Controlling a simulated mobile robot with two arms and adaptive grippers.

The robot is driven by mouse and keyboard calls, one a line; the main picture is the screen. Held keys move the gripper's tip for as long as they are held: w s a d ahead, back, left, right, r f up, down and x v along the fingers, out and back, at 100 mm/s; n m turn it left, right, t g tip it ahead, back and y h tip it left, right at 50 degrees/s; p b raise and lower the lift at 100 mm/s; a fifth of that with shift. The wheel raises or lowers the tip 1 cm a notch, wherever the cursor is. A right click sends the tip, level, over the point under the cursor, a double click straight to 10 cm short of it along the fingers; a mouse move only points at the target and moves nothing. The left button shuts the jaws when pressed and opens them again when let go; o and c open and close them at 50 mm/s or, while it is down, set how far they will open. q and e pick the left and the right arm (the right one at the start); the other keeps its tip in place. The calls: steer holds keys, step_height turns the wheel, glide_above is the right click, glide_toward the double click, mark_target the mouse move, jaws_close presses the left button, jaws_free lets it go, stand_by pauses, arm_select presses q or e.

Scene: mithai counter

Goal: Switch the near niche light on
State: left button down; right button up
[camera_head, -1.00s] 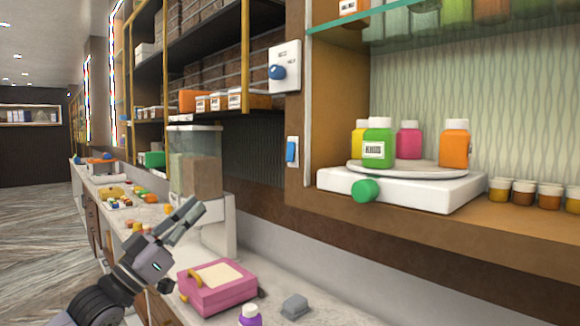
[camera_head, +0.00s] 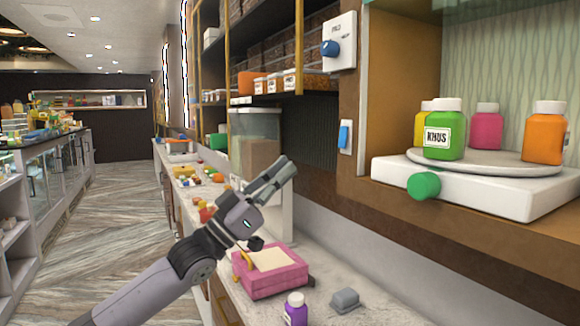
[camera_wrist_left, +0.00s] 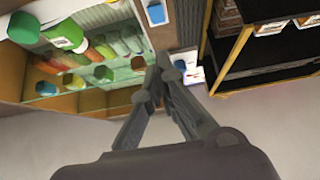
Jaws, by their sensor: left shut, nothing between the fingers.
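A blue rocker switch (camera_head: 344,135) on a pale plate is on the wooden post at the left edge of the niche. It also shows at the top of the left wrist view (camera_wrist_left: 156,13). Above it, a white panel (camera_head: 343,30) carries a blue knob (camera_head: 330,48). My left gripper (camera_head: 284,172) is shut and empty, pointing up and right over the counter, left of and below the switch in the picture. In the left wrist view its fingertips (camera_wrist_left: 164,66) meet below the switch, apart from it. My right gripper is out of view.
The niche holds a white turntable base (camera_head: 470,190) with a green knob (camera_head: 424,186) and several coloured bottles. Below are a pink box (camera_head: 270,280), a purple bottle (camera_head: 296,310) and a grey block (camera_head: 345,300) on the counter. A clear bin (camera_head: 256,125) stands behind my gripper.

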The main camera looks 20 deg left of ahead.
mark_target(344, 133)
arm_select(q)
steer(key=w+d+r+p, duration=0.1)
steer(key=w+d, duration=0.1)
steer(key=w+d+r+p, duration=0.1)
steer(key=w+d+p, duration=0.1)
steer(key=w, duration=0.1)
steer(key=w+d+r+p, duration=0.1)
steer(key=w+d+r, duration=0.1)
steer(key=shift+w+r, duration=0.1)
steer(key=shift+w, duration=0.3)
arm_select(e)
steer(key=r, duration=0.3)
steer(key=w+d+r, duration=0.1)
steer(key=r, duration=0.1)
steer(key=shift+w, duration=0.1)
arm_select(q)
steer(key=shift+d, duration=0.1)
steer(key=shift+w+d+f+t+h+b, duration=0.3)
steer(key=shift+f+t+b, duration=0.15)
steer(key=shift+b, duration=0.55)
steer(key=shift+r, duration=0.15)
steer(key=shift+w, duration=0.1)
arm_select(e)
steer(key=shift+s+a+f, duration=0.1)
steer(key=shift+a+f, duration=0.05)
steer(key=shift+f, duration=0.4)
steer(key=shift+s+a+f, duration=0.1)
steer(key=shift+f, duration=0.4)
